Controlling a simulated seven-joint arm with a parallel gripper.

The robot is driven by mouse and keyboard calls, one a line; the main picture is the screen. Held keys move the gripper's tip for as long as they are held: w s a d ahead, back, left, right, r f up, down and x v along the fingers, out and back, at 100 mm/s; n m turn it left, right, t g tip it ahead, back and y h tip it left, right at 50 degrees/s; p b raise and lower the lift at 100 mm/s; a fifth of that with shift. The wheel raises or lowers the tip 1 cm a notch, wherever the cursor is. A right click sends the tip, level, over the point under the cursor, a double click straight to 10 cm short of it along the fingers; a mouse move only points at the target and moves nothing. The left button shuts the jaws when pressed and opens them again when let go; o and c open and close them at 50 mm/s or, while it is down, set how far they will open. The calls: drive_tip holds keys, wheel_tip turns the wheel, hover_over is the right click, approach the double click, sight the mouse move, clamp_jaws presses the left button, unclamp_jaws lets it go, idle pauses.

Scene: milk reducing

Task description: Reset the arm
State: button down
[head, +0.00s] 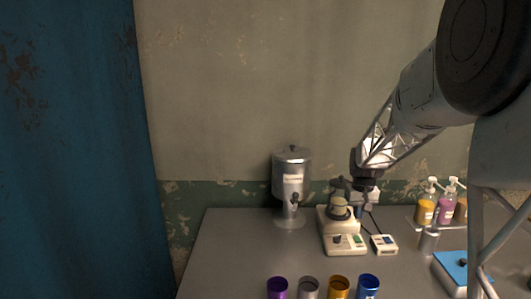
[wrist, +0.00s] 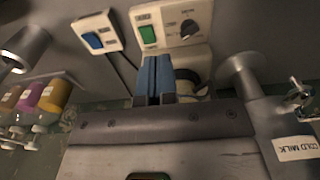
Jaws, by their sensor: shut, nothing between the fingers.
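My gripper (head: 366,205) hangs down at the end of my arm, above the grey table, close to the right side of the cream machine (head: 343,245). In the wrist view my blue-padded fingers (wrist: 152,78) are together, with nothing between them.
A metal dispenser (head: 291,180), labelled "COLD MILK" in the wrist view (wrist: 295,148), stands left of the machine. Several coloured cups (head: 339,287) line the front. The table's left is clear.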

drive_tip(key=s+a+r, duration=0.3)
drive_tip(key=s+r, duration=0.1)
drive_tip(key=s, duration=0.3)
drive_tip(key=s+a+r+t, duration=0.1)
drive_tip(key=s+a+r, duration=0.2)
drive_tip(key=s, duration=0.5)
drive_tip(key=s+a+r, duration=0.2)
drive_tip(key=s+r, duration=0.2)
drive_tip(key=s, duration=0.3)
drive_tip(key=s+a+f, duration=0.1)
drive_tip(key=s+a, duration=0.1)
drive_tip(key=s, duration=0.9)
drive_tip(key=s+a+t, duration=0.1)
drive_tip(key=s+a, duration=0.1)
drive_tip(key=s, duration=0.8)
drive_tip(key=shift+s+a+f, duration=0.3)
drive_tip(key=shift+s+f, duration=0.05)
drive_tip(key=shift+s, duration=0.05)
